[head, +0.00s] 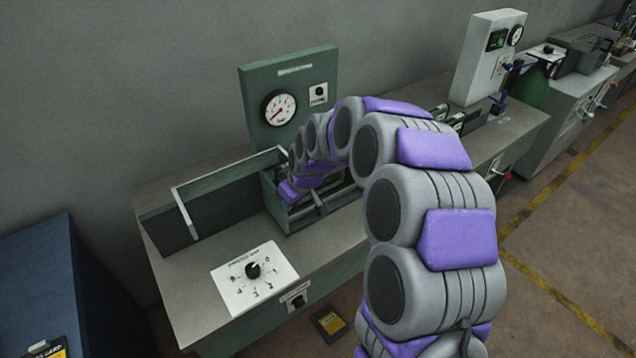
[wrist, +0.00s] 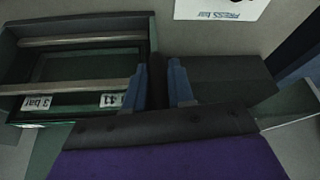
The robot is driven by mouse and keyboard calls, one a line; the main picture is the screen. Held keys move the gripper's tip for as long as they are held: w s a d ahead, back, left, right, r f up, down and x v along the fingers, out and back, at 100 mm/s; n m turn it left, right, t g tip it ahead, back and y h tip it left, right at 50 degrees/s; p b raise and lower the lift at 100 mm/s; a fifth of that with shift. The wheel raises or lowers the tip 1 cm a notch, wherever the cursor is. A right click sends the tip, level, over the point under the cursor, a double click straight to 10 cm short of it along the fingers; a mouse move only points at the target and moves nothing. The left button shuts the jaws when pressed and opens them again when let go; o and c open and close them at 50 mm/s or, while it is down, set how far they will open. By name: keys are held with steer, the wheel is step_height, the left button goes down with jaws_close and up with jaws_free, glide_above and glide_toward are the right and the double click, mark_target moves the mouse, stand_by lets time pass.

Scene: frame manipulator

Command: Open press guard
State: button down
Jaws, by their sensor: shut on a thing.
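The press (head: 285,110) is a green machine on the bench with a gauge panel at its back. Its open-topped green bed also shows in the wrist view (wrist: 12,85), with rails across it. The press guard (head: 225,212), a dark panel with a pale frame, stands to the left of the bed. In the wrist view a dark panel (wrist: 225,78), seemingly the guard, reaches right from the bed. My gripper (wrist: 157,88) is at the bed's side, its blue fingers shut on a dark bar that seems part of the guard. In the head view my arm hides the fingertips.
A white dial plate (head: 254,278) lies on the bench in front of the press. Another grey gauge unit (head: 488,58) stands farther right on the bench. A blue cabinet (head: 40,280) is at the left. The wall is close behind the press.

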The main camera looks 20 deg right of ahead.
steer(key=s+a+p, duration=0.1)
steer(key=s+a, duration=0.1)
steer(key=a, duration=0.5)
steer(key=shift+s, duration=0.2)
steer(key=shift+r, duration=0.1)
steer(key=c, duration=1.1)
jaws_free()
steer(key=shift+a, duration=0.1)
steer(key=shift+o, duration=0.2)
steer(key=p+v, duration=0.2)
steer(key=v, duration=1.5)
steer(key=shift+p, duration=0.3)
steer(key=s+d+f+m+g+h, duration=0.1)
steer(key=s+d+m+g, duration=0.1)
steer(key=s, duration=1.5)
steer(key=s+d+f+m+g+h, duration=0.1)
steer(key=s+d, duration=0.5)
steer(key=s, duration=1.1)
steer(key=f+m+g, duration=0.1)
steer(key=m+g, duration=0.1)
steer(key=m, duration=0.1)
steer(key=shift+d+g, duration=0.2)
steer(key=shift+g, duration=0.1)
